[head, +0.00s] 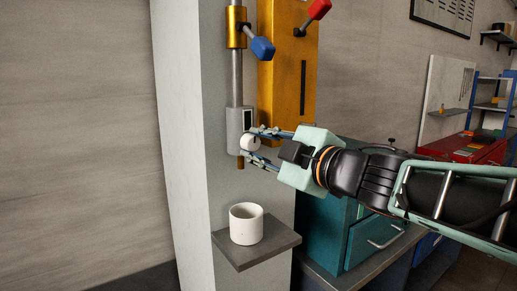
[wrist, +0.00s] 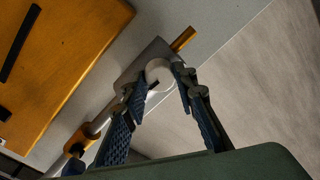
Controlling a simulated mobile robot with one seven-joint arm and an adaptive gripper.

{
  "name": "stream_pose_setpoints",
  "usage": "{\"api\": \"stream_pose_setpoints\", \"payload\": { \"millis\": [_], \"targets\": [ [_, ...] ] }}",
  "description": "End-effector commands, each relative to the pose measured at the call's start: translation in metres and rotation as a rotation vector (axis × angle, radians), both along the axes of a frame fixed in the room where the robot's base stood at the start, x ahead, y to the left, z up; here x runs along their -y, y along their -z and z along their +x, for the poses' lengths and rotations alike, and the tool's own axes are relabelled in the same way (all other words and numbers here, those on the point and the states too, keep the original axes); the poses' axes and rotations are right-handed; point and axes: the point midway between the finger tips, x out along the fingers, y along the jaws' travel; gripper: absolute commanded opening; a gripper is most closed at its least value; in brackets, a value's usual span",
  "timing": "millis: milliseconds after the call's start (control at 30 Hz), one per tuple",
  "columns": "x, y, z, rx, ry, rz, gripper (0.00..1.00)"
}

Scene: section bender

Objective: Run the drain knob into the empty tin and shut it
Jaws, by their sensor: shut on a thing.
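The drain knob is a round white knob (head: 250,143) on the front of a grey block (head: 236,122) at the foot of a vertical pipe. A short brass spout (head: 240,162) points down below the block. My gripper (head: 256,139) is shut on the knob, one finger above it and one below. In the wrist view the white knob (wrist: 159,73) sits between my two blue fingertips, with a dark mark on its face. The white tin (head: 246,223) stands upright on a small grey shelf (head: 228,246) below the spout. Its inside bottom is hidden.
Above, a brass valve has a blue handle (head: 262,48), and a red handle (head: 318,9) tops a yellow panel (head: 288,75). A teal cabinet (head: 330,235) stands right of the shelf, below my arm. The space left of the column is clear wall.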

Motion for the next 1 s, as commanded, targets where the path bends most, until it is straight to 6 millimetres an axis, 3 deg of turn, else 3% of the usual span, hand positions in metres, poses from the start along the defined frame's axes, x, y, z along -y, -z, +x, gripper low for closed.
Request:
{"api": "stream_pose_setpoints", "payload": {
  "millis": [733,767,900,1000],
  "targets": [
    [0.0001,0.0002,-0.0001,0.053,0.001,-0.081,0.02],
    [0.0001,0.0002,-0.0001,0.053,0.001,-0.081,0.27],
    [-0.0001,0.0002,-0.0001,0.054,0.0,-0.08,0.42],
    [-0.0001,0.0002,-0.0001,0.053,0.0,-0.079,0.44]
  ]
}}
